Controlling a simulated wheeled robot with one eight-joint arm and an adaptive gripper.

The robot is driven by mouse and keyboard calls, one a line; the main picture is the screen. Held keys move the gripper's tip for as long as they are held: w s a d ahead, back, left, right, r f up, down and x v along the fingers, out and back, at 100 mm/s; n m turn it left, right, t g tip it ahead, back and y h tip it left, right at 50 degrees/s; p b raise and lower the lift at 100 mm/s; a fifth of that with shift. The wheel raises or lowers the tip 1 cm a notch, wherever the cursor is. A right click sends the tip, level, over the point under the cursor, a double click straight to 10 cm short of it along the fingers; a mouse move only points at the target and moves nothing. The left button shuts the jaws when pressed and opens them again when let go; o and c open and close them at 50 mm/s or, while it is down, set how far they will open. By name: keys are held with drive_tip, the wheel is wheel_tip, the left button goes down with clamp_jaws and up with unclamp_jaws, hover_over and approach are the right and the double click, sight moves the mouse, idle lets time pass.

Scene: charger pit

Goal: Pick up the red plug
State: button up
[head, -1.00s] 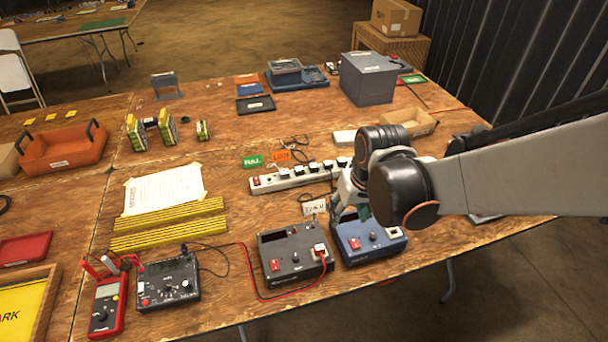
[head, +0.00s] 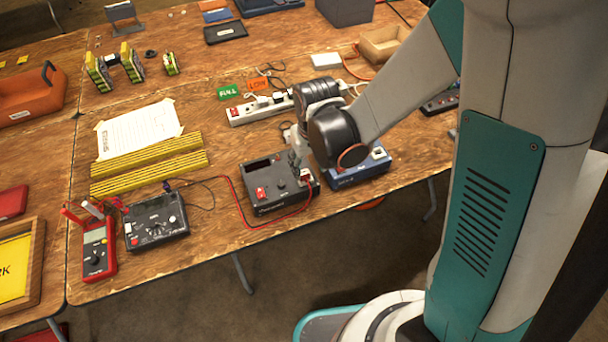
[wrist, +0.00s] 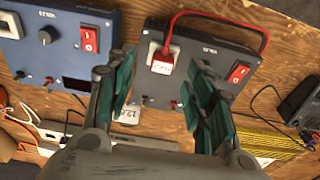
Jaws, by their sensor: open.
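The red plug (wrist: 162,64) sits at a white socket on the dark grey charger box (wrist: 195,78), with a red cable looping from it. In the head view the plug (head: 306,177) shows at the right end of the dark box (head: 262,196), partly beside my gripper. My gripper (wrist: 162,70) is open and empty. In the wrist view its two teal-padded fingers lie left and right of the plug, with space on both sides. In the head view my gripper (head: 296,160) points down over the box's right end. I cannot tell its exact height above the plug.
A blue charger box (head: 358,170) stands close right of the dark one. A white power strip (head: 262,106) lies behind. The red cable (head: 235,200) runs left to a black meter (head: 155,220), beside a red multimeter (head: 98,245).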

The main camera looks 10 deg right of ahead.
sight(305, 172)
drive_tip(key=f, duration=0.1)
drive_tip(key=f+b, duration=0.1)
drive_tip(key=w+f+b, duration=0.1)
drive_tip(key=f, duration=0.1)
drive_tip(key=shift+a, duration=0.4)
drive_tip(key=shift+f, duration=0.55)
drive_tip(key=shift+r, duration=0.1)
drive_tip(key=c, duration=1.1)
